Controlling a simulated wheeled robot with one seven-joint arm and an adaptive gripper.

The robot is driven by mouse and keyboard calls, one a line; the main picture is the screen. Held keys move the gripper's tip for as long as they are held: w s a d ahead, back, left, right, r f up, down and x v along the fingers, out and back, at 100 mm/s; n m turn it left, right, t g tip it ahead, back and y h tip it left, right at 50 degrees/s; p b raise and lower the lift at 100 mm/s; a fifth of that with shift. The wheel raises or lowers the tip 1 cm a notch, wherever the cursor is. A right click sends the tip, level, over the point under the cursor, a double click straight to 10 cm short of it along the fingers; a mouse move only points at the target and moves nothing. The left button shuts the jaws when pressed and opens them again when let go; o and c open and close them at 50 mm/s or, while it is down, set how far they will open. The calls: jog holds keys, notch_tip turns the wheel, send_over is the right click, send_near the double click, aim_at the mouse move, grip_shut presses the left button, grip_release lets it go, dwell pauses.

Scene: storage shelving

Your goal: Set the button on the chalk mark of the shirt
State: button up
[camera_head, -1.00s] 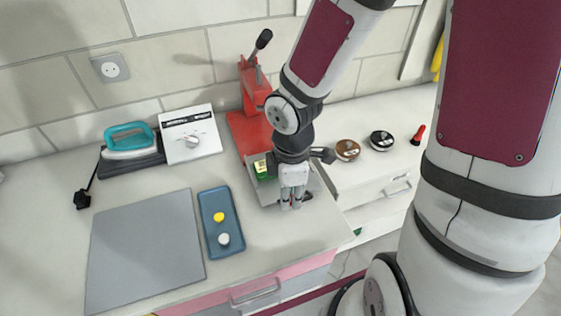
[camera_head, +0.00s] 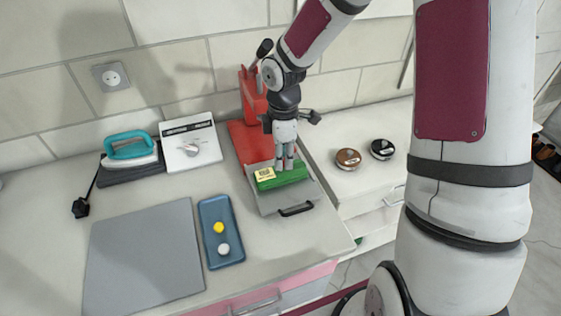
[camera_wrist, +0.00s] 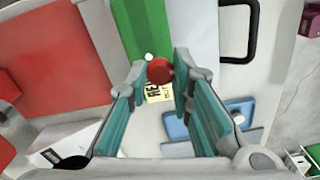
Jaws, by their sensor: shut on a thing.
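My gripper (camera_head: 284,165) is shut on a round red button (camera_wrist: 160,71), held between its fingertips in the wrist view. The fingertips are over the green cloth (camera_head: 293,174), which seems to be the shirt. It also shows in the wrist view (camera_wrist: 142,22). A small white chalk mark (camera_wrist: 148,57) shows on the green cloth, just beside the button's upper left edge. I cannot tell how high the button is above the cloth. A yellow label (camera_head: 265,174) lies at the cloth's left end; the button and fingers partly cover it in the wrist view.
The cloth lies on a grey plate (camera_head: 267,204) with a black handle (camera_head: 296,210), before a red press (camera_head: 247,143). A blue tray (camera_head: 220,255) holds a yellow and a white button. A grey mat (camera_head: 143,258), an iron (camera_head: 130,150) and two round tins stand around.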

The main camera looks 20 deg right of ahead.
jog(key=shift+w+f, duration=0.1)
jog(key=shift+w, duration=0.65)
jog(key=shift+f, duration=1.7)
jog(key=shift+f, duration=0.15)
jog(key=o, duration=0.7)
jog(key=shift+o, duration=0.2)
